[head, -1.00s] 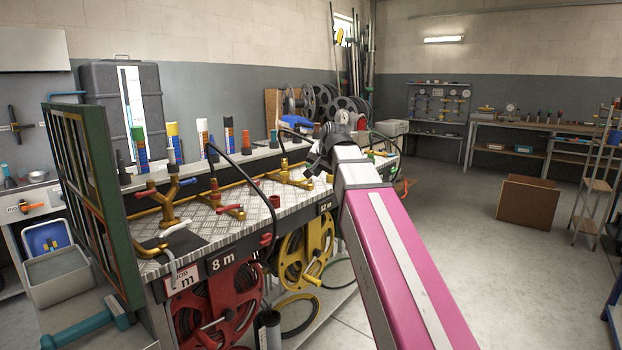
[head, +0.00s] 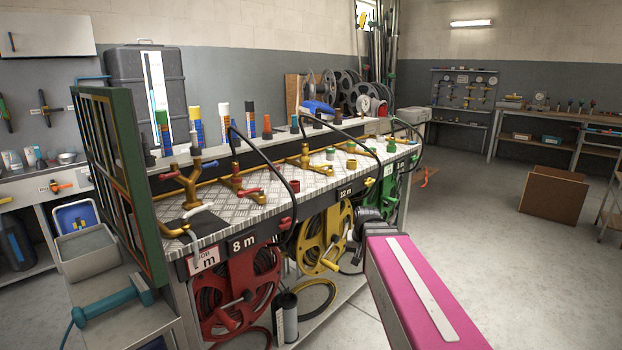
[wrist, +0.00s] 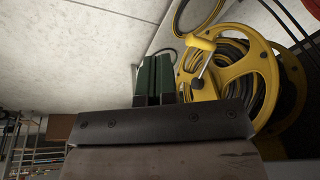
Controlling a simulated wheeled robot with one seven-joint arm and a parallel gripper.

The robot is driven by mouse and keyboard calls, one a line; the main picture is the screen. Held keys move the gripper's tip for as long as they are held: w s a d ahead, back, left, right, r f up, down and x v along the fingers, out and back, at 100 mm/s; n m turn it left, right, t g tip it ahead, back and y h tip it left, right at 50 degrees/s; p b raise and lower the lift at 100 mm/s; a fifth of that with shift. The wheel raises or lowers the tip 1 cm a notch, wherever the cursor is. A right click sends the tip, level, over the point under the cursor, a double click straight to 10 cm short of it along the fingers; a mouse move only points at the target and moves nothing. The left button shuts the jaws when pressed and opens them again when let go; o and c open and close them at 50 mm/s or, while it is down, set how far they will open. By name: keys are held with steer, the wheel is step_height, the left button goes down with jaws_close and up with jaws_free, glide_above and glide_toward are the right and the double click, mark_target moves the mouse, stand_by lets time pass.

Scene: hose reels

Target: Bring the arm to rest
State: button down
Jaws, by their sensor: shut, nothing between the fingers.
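My arm, with its pink link (head: 415,290), reaches forward from the lower right of the head view. Its far end is low beside the front edge of the bench, and the link partly hides it. In the wrist view my gripper (wrist: 154,68) shows two dark green fingers pressed together, with nothing between them. A yellow hose reel (head: 325,240) hangs under the bench top, left of the arm's end. In the wrist view the yellow reel (wrist: 262,62) is just right of the fingers. I cannot tell the exact gap between them.
The metal-topped bench (head: 320,182) carries brass pipe fittings and dark hoses. A red hose reel (head: 235,290) is under its near end. A green-framed rack (head: 120,180) stands at the left. The floor (head: 490,250) to the right is open up to a brown box (head: 555,192).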

steer(key=s+d+f+n+g, duration=0.1)
steer(key=s+d+f+g, duration=0.1)
steer(key=s+f, duration=0.8)
step_height(320, 180, down, 3)
steer(key=shift+d+r+n+g+h, duration=0.1)
steer(key=shift+d+n+g+h, duration=0.2)
steer(key=shift+d+h, duration=0.15)
